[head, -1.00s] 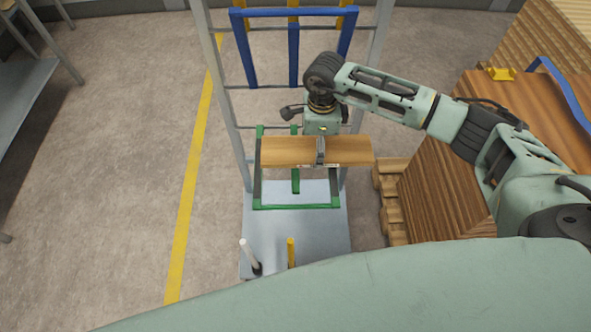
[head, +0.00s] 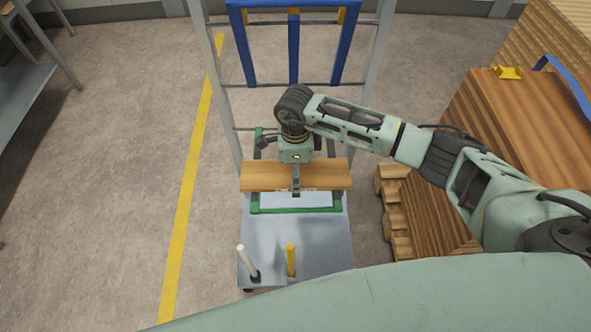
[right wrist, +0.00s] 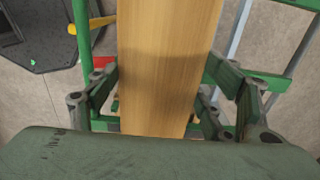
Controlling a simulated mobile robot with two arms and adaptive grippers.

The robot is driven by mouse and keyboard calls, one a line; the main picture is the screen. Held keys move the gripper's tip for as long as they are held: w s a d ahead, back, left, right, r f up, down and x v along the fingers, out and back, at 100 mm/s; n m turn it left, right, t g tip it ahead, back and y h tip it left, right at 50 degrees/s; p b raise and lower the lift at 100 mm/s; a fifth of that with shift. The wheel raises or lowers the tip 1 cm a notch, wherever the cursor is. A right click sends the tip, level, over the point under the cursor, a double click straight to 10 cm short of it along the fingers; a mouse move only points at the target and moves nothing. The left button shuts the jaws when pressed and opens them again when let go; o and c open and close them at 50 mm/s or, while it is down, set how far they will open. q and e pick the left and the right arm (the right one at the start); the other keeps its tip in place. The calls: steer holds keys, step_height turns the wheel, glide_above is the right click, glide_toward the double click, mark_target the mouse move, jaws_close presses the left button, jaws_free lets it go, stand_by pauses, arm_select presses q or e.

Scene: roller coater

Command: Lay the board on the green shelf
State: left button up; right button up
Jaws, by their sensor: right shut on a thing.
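The wooden board (head: 325,175) lies crosswise, about level, in my right gripper (head: 296,190). In the right wrist view the board (right wrist: 170,60) runs between the two fingers of the gripper (right wrist: 165,105), which is shut on it. The green shelf (head: 295,210) is a frame on the rack. The board is over it and hides much of it; its front bar and a left part show. I cannot tell whether the board touches the shelf. Green bars (right wrist: 270,82) also show beside the board in the right wrist view. My left gripper is not in view.
A blue shelf (head: 294,50) is higher on the grey rack. The rack's base plate (head: 300,255) carries a white post (head: 246,260) and a yellow post (head: 291,260). A stack of boards (head: 515,130) on a pallet (head: 393,215) stands right. Floor left of the rack is clear.

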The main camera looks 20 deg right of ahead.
steer(key=shift+f, duration=0.15)
steer(key=o, duration=1.5)
steer(key=shift+c, duration=0.2)
steer(key=shift+r, duration=0.3)
step_height(320, 180, up, 12)
steer(key=b, duration=0.1)
steer(key=shift+f, duration=0.15)
